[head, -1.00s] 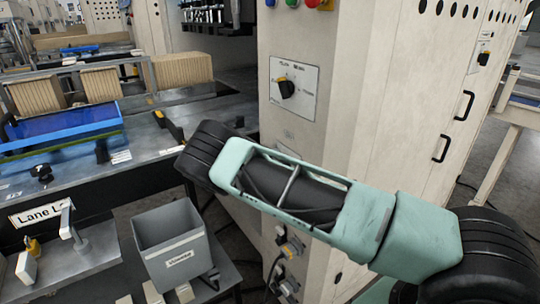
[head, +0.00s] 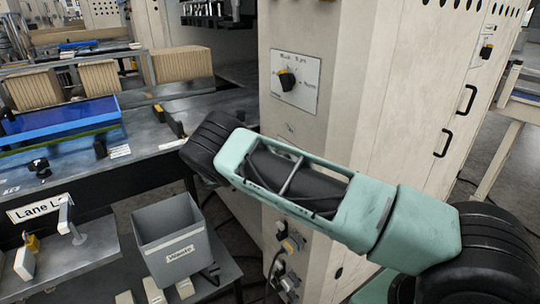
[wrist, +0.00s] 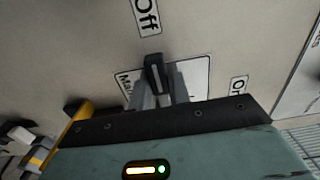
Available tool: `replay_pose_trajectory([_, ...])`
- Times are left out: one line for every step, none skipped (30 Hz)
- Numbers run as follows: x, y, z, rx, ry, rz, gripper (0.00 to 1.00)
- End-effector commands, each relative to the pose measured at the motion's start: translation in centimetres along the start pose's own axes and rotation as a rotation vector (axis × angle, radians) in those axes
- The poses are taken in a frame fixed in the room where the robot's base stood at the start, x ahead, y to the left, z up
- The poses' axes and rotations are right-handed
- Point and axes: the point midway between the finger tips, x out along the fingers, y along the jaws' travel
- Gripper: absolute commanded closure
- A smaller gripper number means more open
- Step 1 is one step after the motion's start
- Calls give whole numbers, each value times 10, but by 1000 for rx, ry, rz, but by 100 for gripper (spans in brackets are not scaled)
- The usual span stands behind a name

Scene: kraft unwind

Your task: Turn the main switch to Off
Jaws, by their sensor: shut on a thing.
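The main switch (wrist: 156,74) shows in the wrist view as a small black handle in front of a white plate (wrist: 195,82) with partly hidden lettering. The handle stands nearly upright in the picture and points towards the "Off" label (wrist: 146,17) above it. The "On" label (wrist: 238,85) is to the right of the plate. My gripper (wrist: 160,88) is shut on the handle, with a grey finger on either side. In the head view my gripper and the main switch cannot be made out; my arm covers part of the cabinet.
The cabinet (head: 296,130) carries a rotary dial (head: 287,80) with a yellow tip, above my arm. Plugs and cables (head: 290,243) sit low on its front. A grey bin (head: 172,240) stands on a low shelf to the left. A yellow part (wrist: 77,122) is close beside my gripper.

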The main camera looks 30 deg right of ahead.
Motion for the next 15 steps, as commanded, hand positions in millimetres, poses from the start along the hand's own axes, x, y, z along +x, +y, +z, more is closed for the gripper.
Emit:
replay_pose_trajectory([0,1,0,-6,-2,1,100])
replay_pose_trajectory([0,2,0,-6,-2,1,100])
replay_pose_trajectory([0,2,0,-6,-2,1,100])
replay_pose_trajectory([0,2,0,-6,-2,1,100])
replay_pose_trajectory([0,2,0,-6,-2,1,73])
replay_pose_trajectory([0,2,0,-5,-2,1,62])
replay_pose_trajectory([0,2,0,-5,-1,1,60])
replay_pose_trajectory([0,2,0,-5,-1,1,60])
replay_pose_trajectory([0,1,0,-4,-1,1,60])
replay_pose_trajectory([0,1,0,-4,-1,1,60])
replay_pose_trajectory([0,1,0,-4,-1,1,60])
replay_pose_trajectory([0,1,0,-3,-1,1,60])
replay_pose_trajectory([0,1,0,-3,-1,1,60])
replay_pose_trajectory([0,1,0,-3,-1,1,60])
replay_pose_trajectory([-1,1,0,-3,-1,1,60])
